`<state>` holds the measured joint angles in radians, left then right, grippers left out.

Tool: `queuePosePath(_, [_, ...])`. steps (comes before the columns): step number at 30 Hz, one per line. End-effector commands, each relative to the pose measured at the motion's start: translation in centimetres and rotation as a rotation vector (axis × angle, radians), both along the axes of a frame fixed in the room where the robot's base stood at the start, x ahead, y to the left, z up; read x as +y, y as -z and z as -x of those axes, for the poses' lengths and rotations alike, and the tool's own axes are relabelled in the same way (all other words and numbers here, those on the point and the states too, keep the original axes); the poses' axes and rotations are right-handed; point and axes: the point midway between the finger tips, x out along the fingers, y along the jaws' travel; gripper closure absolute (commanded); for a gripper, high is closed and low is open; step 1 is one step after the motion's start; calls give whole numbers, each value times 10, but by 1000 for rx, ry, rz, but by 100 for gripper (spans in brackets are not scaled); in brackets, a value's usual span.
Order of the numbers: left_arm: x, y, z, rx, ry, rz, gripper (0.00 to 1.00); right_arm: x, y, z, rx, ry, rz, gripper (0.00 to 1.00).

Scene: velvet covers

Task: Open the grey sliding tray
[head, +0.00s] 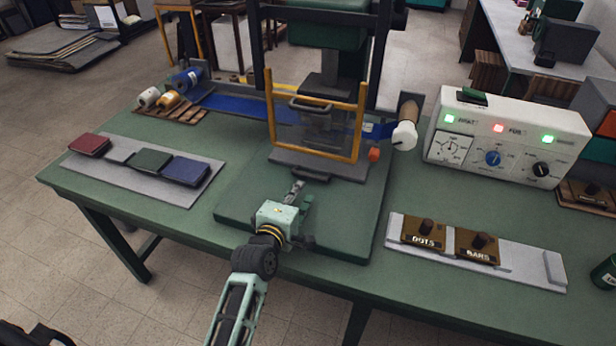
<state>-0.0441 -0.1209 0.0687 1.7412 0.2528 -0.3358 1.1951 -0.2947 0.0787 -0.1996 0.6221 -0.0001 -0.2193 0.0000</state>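The grey sliding tray (318,167) shows as a dark grey slab low in the press, at the front foot of a yellow guard frame (355,125). Little of the tray sticks out in front of the frame; the part behind it is largely hidden. My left gripper (297,187) reaches in from the front over the green base plate (345,220), its fingers pointing at the tray's front. The fingertips look just short of the tray, and I see nothing held. Whether the fingers are open or shut is too small to tell. My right gripper is out of view.
A control box (505,140) with lights and knobs stands right. Brown blocks marked DOTS (424,236) and BARS (477,248) sit on a pale strip in front. Coloured pads lie on a grey board (125,172) at left. The green table (235,120) has bare room around the base plate.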

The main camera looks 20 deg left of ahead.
Motion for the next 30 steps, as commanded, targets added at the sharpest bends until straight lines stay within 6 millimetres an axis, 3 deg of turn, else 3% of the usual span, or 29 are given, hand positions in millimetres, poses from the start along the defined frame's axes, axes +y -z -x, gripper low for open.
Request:
queuePosePath(7, [-1, 6, -37, 0, 1, -1, 80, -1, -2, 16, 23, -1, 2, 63])
queuePosePath(14, [-2, 11, -60, -1, 0, -2, 80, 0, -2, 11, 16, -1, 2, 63])
queuePosePath(26, [-2, 13, -66, 0, 0, -1, 80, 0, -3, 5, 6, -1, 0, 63])
queuePosePath(30, [-2, 13, -66, 0, 0, -1, 92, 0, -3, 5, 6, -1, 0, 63])
